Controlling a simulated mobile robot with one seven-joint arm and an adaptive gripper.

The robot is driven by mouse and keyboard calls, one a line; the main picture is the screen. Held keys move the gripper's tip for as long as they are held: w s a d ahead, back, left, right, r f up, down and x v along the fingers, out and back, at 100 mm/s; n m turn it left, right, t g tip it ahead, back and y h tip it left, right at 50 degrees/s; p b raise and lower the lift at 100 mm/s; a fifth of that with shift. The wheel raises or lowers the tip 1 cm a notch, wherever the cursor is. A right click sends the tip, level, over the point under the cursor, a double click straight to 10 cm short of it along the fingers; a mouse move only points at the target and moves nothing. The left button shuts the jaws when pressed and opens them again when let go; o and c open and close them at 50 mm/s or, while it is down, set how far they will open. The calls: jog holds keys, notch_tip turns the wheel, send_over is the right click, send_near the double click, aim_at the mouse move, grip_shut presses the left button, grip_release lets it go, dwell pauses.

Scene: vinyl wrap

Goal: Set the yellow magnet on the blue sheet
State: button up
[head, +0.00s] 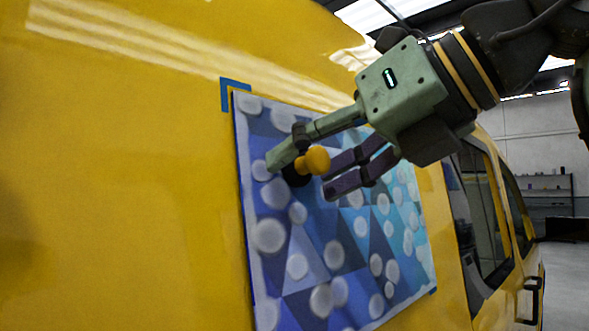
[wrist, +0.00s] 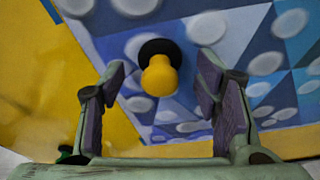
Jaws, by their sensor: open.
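The yellow magnet (head: 314,161) has a round yellow knob and a black base. Its base lies against the blue sheet (head: 311,247), near the sheet's upper part. The sheet, patterned with blue triangles and pale dots, lies on the yellow van's side. My gripper (head: 305,178) is open, with its fingers on either side of the magnet. In the wrist view the magnet (wrist: 159,76) stands between and beyond the fingertips of my gripper (wrist: 160,75), with gaps on both sides. The sheet (wrist: 225,28) is behind it.
The yellow van panel (head: 130,180) fills the left. Blue corner marks (head: 226,92) show at the sheet's upper left. Van windows (head: 486,205) and a door handle (head: 531,288) are at the right. A shelf (head: 545,190) stands far behind.

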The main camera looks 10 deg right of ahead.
jog(key=shift+d, duration=0.1)
jog(key=shift+s+d+r, duration=0.2)
jog(key=shift+s, duration=0.15)
jog(key=v, duration=0.5)
jog(key=shift+s+d+f, duration=0.1)
jog(key=shift+f, duration=0.05)
jog(key=s+d, duration=0.6)
jog(key=s, duration=0.2)
jog(key=shift+s+d, duration=0.2)
jog(key=shift+s, duration=0.2)
